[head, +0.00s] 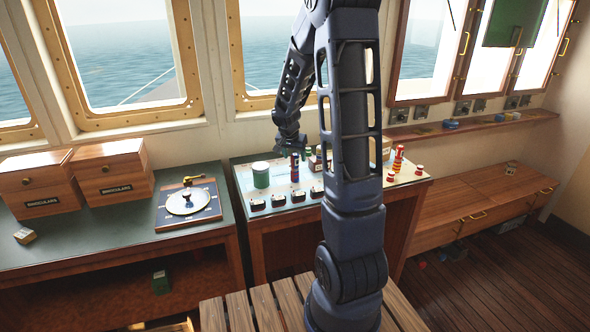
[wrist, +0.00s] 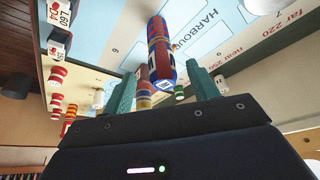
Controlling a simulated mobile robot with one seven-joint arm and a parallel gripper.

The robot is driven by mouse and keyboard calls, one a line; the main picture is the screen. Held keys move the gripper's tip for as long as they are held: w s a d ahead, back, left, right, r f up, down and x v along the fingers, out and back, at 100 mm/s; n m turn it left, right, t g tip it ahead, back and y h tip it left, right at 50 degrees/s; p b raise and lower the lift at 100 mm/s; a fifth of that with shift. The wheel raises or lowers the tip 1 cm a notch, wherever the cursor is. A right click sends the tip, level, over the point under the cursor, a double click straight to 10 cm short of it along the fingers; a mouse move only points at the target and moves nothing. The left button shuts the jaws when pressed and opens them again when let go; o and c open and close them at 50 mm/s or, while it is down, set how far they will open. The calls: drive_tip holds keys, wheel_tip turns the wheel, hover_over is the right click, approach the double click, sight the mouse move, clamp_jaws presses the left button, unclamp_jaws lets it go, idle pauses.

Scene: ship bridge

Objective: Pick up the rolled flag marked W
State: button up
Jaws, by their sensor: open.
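My gripper (head: 293,153) is open above the chart table, with its teal fingers pointing down. A rolled flag in blue and red (wrist: 158,45) shows between and beyond the fingertips in the wrist view; a white label is on its near end, but I cannot read the letter for certain. In the head view a blue, purple and red roll (head: 295,173) stands upright just below my gripper. The fingers do not visibly touch it.
A green cylinder (head: 261,175) stands left of the roll. Several dark labelled blocks (head: 278,200) line the table's front edge. A red and yellow striped roll (head: 398,160) and small red-white pieces (head: 420,169) stand to the right. Wooden binocular boxes (head: 112,172) sit on the left counter.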

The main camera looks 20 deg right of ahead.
sight(295, 163)
drive_tip(key=shift+x, duration=2.6)
drive_tip(key=shift+s+a, duration=0.1)
drive_tip(key=shift+a, duration=0.05)
drive_tip(key=shift+c, duration=0.2)
drive_tip(key=c, duration=1)
